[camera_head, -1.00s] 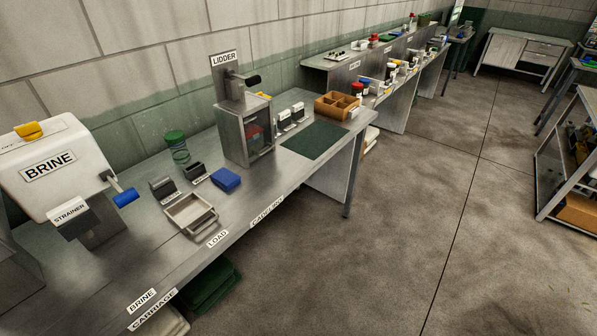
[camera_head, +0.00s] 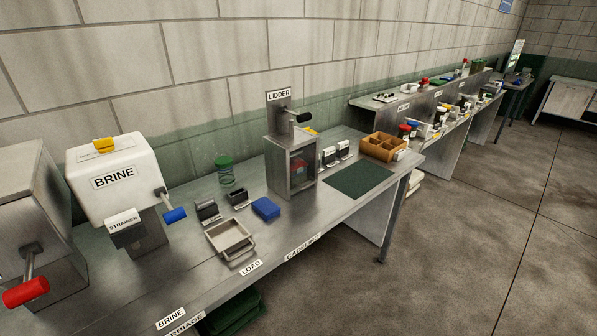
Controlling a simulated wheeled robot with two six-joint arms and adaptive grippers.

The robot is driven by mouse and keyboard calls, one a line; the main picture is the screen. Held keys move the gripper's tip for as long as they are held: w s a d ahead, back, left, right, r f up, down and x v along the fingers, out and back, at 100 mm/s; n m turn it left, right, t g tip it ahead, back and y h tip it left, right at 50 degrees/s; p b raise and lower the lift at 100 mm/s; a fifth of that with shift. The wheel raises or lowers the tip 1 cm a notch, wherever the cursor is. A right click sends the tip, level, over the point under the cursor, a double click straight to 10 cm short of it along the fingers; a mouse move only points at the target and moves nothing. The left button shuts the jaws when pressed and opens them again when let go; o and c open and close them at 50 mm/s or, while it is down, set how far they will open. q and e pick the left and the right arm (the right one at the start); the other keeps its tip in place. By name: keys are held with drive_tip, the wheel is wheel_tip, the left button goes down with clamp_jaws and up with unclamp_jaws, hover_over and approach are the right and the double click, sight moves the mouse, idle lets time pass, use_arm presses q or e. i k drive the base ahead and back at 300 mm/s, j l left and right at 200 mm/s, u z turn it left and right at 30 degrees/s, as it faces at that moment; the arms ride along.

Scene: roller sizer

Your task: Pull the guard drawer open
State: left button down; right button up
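No drawer labelled as a guard drawer can be made out in the head view. A shallow grey metal tray with a front handle (camera_head: 247,253) lies on the metal bench behind the LOAD label. The LIDDER machine (camera_head: 281,168) stands on the bench with an open-fronted box and a black-knobbed lever. The white BRINE machine (camera_head: 92,193) has a blue-handled lever and a STRAINER box. A grey machine with a red-handled lever (camera_head: 22,210) stands at the far left, partly cut off. Neither of my grippers is in view.
On the bench (camera_head: 330,212) are a blue block (camera_head: 266,209), a green-lidded jar (camera_head: 224,171), a dark green mat (camera_head: 361,180) and a wooden divided box (camera_head: 382,146). More benches with small items run along the wall. Open floor (camera_head: 455,255) lies at the right.

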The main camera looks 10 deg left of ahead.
sight(296, 167)
drive_tip(key=j+u, duration=0.45)
drive_tip(key=u, duration=0.25)
drive_tip(key=j+u, duration=0.25)
drive_tip(key=u, duration=0.15)
